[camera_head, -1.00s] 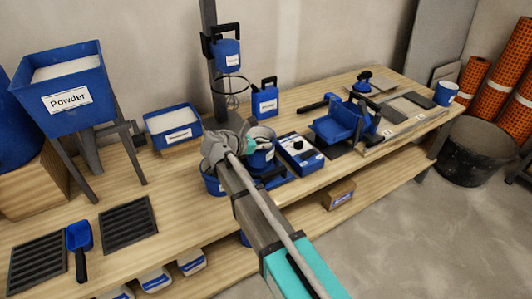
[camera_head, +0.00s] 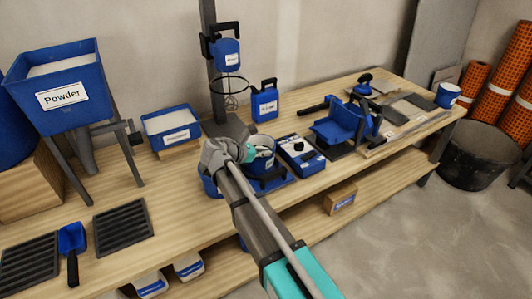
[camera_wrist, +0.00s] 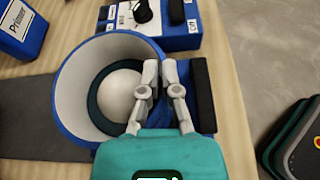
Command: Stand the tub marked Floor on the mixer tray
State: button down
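In the wrist view the tub (camera_wrist: 72,120) is open and holds a pale dome with a dark ring. My gripper (camera_wrist: 159,64) is at the tub's right rim, one finger on either side of the wall with a narrow gap; whether they press on it is unclear. My gripper (camera_head: 248,154) partly hides the tub in the head view. The dark mixer tray (camera_head: 232,128) lies under the whisk, with no tub on it.
A second blue tub (camera_head: 210,184) is half hidden behind my arm. A blue box with a dial (camera_head: 300,155) stands right of the tub. The Primer can (camera_head: 265,102) stands behind. The mixer's whisk (camera_head: 231,101) hangs above the tray.

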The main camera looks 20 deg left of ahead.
jog(key=c, duration=0.8)
grip_release()
jog(key=shift+s+a+r+p, duration=0.3)
jog(key=shift+s+p, duration=0.05)
jog(key=p+v, duration=0.4)
jog(key=v, duration=0.7)
jog(key=shift+f, duration=0.1)
